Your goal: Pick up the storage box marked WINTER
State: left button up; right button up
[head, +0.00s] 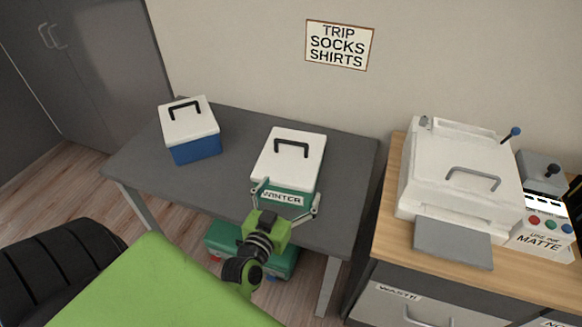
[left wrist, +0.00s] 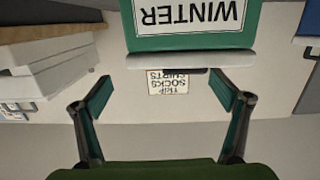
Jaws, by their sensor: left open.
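The WINTER storage box (head: 290,155) stands on the grey table, with a green body, white lid and black top handle. Its WINTER label faces me. My left gripper (head: 285,200) is open and empty in front of that face, its fingers spread to either side of the label in the head view. In the upside-down left wrist view, the box's green front (left wrist: 150,42) and lid edge lie just beyond the open left fingers (left wrist: 160,90). The handle is mostly hidden there behind the lid edge. I see no finger touching the box. My right gripper is not in view.
A blue box with a white lid (head: 190,135) stands left on the grey table (head: 235,150), a clear gap away. A green object (head: 285,262) is under the table. A white machine (head: 460,170) stands on the wooden cabinet at right. A black chair (head: 50,270) is lower left.

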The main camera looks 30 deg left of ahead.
aim_at(291, 144)
pick_arm(q)
jog(key=w+a+y, duration=0.1)
jog(key=w+a, duration=0.1)
jog(key=w+a+r+n, duration=0.1)
jog(key=w+a, duration=0.1)
jog(key=w, duration=0.1)
jog(key=w+a+y, duration=0.1)
jog(key=w+a, duration=0.1)
jog(key=shift+w+a+r+n+t+y+p, duration=0.15)
jog(key=shift+a+r+n+t+y+p, duration=0.15)
jog(key=shift+r+p, duration=0.1)
jog(key=shift+p+x, duration=0.35)
jog(key=shift+x, duration=2.35)
jog(key=shift+d+r, duration=0.15)
jog(key=shift+d, duration=0.05)
jog(key=c, duration=2)
jog(key=shift+r, duration=0.15)
jog(key=shift+c, duration=0.9)
